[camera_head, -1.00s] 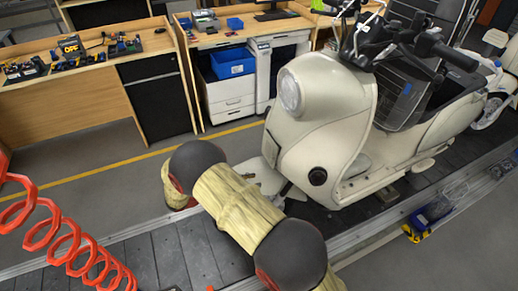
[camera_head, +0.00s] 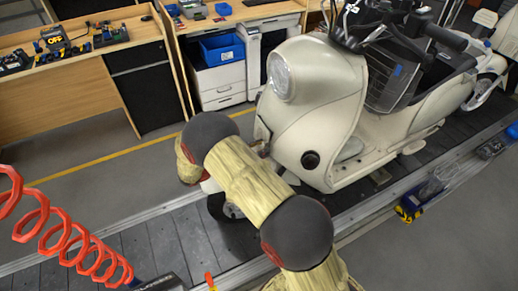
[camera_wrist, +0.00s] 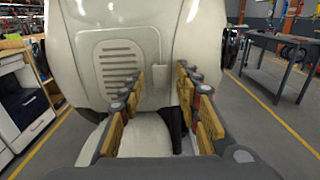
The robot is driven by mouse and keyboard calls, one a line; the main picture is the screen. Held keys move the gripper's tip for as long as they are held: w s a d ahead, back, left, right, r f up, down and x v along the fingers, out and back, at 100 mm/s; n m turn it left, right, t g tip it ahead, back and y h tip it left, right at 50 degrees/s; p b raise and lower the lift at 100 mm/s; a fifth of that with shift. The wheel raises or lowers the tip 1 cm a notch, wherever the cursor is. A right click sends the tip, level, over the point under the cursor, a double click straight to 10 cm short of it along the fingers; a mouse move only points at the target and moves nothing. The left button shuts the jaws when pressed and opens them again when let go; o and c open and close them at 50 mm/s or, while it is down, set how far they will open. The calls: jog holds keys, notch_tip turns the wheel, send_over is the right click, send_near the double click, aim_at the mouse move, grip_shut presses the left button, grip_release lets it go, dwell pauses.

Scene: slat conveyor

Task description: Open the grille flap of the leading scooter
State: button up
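The leading scooter (camera_head: 325,110) is cream and stands upright on the conveyor, its round headlight facing left. In the wrist view its front panel (camera_wrist: 190,25) fills the middle. The grille flap (camera_wrist: 118,68), a rounded panel with horizontal slots, lies left of centre and looks flush with the body. My gripper (camera_wrist: 160,76) is open, with yellow-padded fingers apart and nothing seen between them. Its left fingertips are by the flap's lower right edge; contact cannot be told. In the head view my arm hides the gripper and the flap does not show.
The slat conveyor (camera_head: 155,250) runs under the scooter, and another scooter (camera_head: 490,75) stands behind it. Wooden benches (camera_head: 85,85) with tools and a blue bin (camera_head: 222,48) are beyond the conveyor. A red coiled hose (camera_head: 60,235) hangs at left. A grey table (camera_wrist: 290,60) stands right in the wrist view.

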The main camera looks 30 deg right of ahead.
jog(key=shift+c, duration=1.4)
grip_shut()
